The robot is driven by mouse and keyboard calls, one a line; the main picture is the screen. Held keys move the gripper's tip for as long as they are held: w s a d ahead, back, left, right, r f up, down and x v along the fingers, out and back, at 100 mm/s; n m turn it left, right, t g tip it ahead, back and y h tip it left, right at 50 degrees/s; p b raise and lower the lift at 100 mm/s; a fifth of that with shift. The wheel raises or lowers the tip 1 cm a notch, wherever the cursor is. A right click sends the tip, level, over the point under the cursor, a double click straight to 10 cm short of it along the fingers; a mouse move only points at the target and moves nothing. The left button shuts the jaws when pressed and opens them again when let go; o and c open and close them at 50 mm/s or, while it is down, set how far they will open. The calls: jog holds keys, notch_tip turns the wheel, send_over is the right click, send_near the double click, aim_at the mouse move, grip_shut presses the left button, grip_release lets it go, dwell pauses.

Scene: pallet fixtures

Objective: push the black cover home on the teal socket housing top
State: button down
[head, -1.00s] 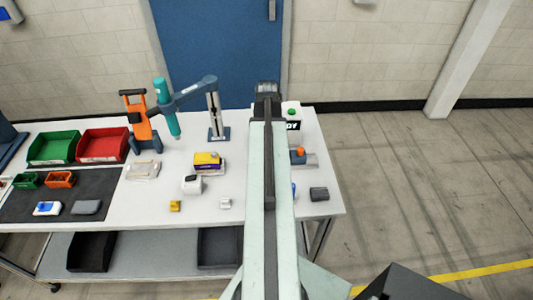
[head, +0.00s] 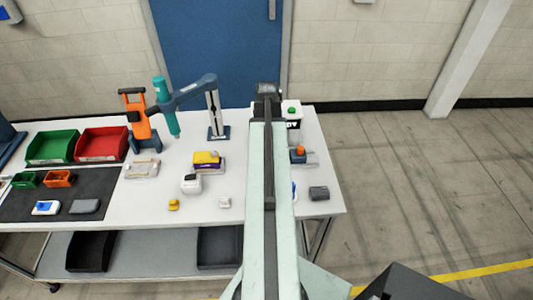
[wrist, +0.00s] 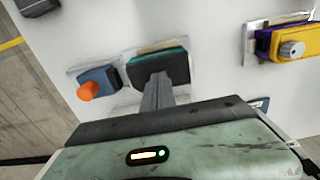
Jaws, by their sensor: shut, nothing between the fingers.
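The teal socket housing (wrist: 150,51) shows in the wrist view as a teal strip along the far edge of the black cover, on a pale plate. The black cover (wrist: 172,68) lies over the housing; I cannot tell whether it is fully seated. My gripper (wrist: 157,84) is shut and empty, with its fingertips over the cover's near edge. I cannot tell whether they touch it. In the head view my arm hides the housing, the cover and the fingertips.
Beside the housing is a blue block with an orange knob (wrist: 88,91). A yellow and purple fixture (wrist: 290,42) stands to the right in the wrist view. A dark grey block (head: 319,193) lies near the table's right edge. The teal-armed stand (head: 215,108) rises at the back.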

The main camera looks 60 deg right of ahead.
jog(key=shift+f+b, duration=0.4)
jog(key=shift+f, duration=0.1)
jog(key=shift+r, duration=0.1)
notch_tip(320, 180, up, 7)
jog(key=p, duration=0.7)
